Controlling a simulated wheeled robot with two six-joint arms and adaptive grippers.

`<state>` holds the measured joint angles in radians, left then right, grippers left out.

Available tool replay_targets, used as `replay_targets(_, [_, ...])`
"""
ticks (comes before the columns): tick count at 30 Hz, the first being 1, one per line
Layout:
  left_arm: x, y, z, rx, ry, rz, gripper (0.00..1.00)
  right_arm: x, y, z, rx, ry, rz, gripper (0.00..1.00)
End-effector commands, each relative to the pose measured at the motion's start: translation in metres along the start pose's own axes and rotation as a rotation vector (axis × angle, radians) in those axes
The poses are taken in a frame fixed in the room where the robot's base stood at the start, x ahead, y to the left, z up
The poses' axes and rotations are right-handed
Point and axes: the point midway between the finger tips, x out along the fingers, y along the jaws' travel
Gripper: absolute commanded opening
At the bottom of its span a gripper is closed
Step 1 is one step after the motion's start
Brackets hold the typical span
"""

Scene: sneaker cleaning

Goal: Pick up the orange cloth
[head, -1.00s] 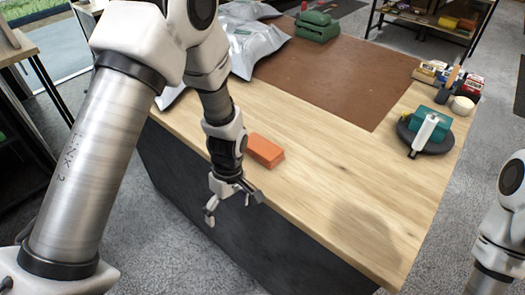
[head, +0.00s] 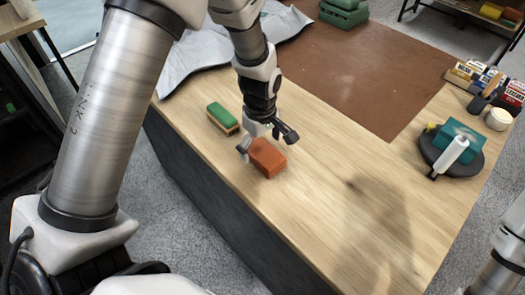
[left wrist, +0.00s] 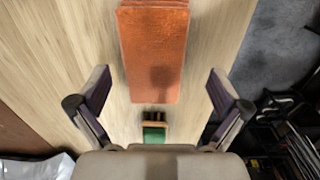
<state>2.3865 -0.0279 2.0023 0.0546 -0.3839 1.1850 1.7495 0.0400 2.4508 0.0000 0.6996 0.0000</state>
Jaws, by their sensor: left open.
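The orange cloth (head: 267,158) lies as a folded block on the wooden table, near its front left edge. In the left wrist view the cloth (left wrist: 154,52) is centred between the fingers, a little beyond their tips. My left gripper (head: 267,142) is over the cloth with its fingers spread. In the left wrist view the left gripper (left wrist: 158,85) is open and holds nothing. I cannot tell whether a finger touches the cloth. My right gripper is out of view.
A green-topped brush (head: 222,117) lies just left of the cloth. A brown mat (head: 345,75) covers the back of the table, with a grey bag (head: 200,85) at its left. A dark round tray (head: 470,165) with a white tube stands at the right. The table's front right is clear.

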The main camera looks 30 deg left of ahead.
Motion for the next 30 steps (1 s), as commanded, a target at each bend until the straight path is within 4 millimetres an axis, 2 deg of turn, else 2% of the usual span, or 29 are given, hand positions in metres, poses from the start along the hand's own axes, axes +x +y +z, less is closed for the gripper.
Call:
replay_targets(1, [0.007, -0.001, 0.001, 0.000, -0.002, -0.006, 1.00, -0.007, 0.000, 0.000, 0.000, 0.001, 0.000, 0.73])
replay_targets(4, [0.024, -0.001, 0.000, 0.000, -0.001, -0.003, 1.00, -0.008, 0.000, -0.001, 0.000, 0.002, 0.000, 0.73])
replay_targets(11, [0.030, 0.000, 0.000, 0.000, 0.000, 0.000, 1.00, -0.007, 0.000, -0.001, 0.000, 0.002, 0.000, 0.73])
replay_targets(12, [0.030, 0.000, 0.000, 0.000, 0.000, 0.000, 0.93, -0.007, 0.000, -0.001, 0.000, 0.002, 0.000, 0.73])
replay_targets(17, [0.030, 0.000, 0.000, 0.000, 0.000, 0.000, 0.36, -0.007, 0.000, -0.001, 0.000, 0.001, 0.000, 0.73])
replay_targets(30, [0.027, 0.000, 0.000, 0.000, 0.001, 0.001, 0.36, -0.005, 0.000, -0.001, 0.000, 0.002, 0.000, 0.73])
